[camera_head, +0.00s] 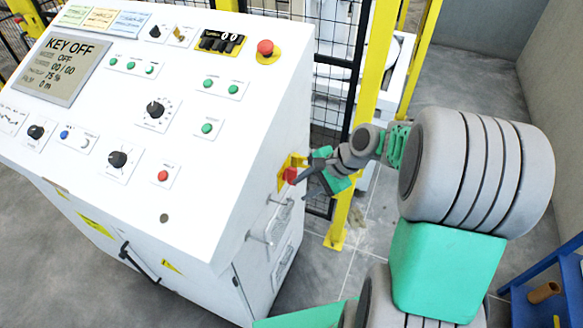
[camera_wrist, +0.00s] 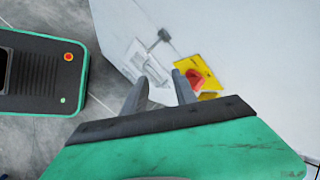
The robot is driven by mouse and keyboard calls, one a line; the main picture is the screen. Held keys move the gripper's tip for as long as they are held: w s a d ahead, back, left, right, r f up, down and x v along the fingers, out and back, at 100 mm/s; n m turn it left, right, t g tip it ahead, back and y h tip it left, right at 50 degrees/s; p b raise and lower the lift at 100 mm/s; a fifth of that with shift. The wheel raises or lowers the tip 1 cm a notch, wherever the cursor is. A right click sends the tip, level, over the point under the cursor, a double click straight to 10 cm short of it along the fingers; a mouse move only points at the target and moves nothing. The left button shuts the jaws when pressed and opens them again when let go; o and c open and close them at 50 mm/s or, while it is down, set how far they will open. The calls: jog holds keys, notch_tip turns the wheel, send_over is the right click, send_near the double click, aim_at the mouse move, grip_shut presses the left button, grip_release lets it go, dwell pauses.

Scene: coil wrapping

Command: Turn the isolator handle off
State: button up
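The isolator handle is a red knob (camera_head: 291,175) on a yellow plate (camera_head: 284,186) on the right side wall of the white control cabinet (camera_head: 240,185). In the wrist view, the red handle (camera_wrist: 196,79) sits on its yellow plate (camera_wrist: 209,72), just right of the right finger. My gripper (camera_head: 309,169) is close in front of the handle in the head view. In the wrist view, my gripper (camera_wrist: 158,80) has its two fingers apart with nothing between them. The right finger overlaps the handle's near edge in the picture; I cannot tell if they touch.
A metal bar handle (camera_head: 262,237) and a recessed panel are below the isolator on the same wall. A yellow post (camera_head: 371,75) and black mesh fence stand behind the gripper. A blue rack (camera_head: 545,285) is at the lower right. Grey floor lies open between.

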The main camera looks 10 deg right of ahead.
aim_at(291, 176)
jog(key=w+d+m+t+y+p, duration=0.25)
jog(key=d+m+t+y, duration=0.2)
jog(key=m, duration=0.65)
jog(key=w+a+f+m, duration=0.1)
jog(key=w+a+f, duration=0.2)
jog(key=w+a, duration=0.1)
jog(key=shift+w+a+y, duration=0.35)
jog(key=shift+w, duration=0.25)
jog(key=shift+f, duration=0.1)
grip_shut()
